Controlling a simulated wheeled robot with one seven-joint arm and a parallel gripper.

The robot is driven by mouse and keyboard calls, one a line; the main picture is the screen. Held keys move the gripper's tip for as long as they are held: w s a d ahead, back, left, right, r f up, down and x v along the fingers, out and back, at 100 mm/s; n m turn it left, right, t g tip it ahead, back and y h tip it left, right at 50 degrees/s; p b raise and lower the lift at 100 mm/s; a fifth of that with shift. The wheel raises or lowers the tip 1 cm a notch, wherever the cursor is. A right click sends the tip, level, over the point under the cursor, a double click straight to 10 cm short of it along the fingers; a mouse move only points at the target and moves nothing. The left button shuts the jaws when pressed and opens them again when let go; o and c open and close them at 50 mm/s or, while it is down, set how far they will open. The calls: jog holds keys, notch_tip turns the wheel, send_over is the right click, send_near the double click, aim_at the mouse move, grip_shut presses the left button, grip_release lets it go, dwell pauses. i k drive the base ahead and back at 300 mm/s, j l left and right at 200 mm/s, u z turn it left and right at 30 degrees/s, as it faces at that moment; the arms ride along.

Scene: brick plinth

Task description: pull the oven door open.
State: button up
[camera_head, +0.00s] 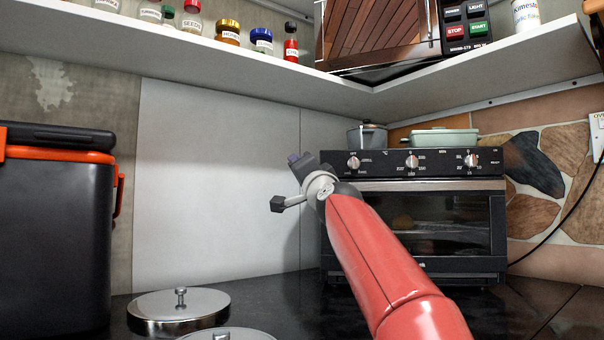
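A black countertop oven (485,265) stands on the dark counter at the right, with several silver knobs along its top panel. Its glass door (455,220) looks closed, with a pale strip along its upper edge. My red arm crosses in front of the oven and hides the lower left part of the door. My gripper (290,182) is at the arm's far end, near the oven's upper left corner and left of the door. It appears apart from the door. Its dark end parts are small and seen at an angle, so its opening is unclear.
A grey pot (367,136) and a pale green dish (440,138) sit on the oven. A white shelf (200,50) with jars and a microwave (385,30) hangs above. A black cooler (55,230) stands left; metal lids (178,308) lie in front. A cable runs right of the oven.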

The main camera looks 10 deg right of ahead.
aim_at(493, 187)
jog(key=k+l, duration=0.15)
jog(key=k, duration=0.85)
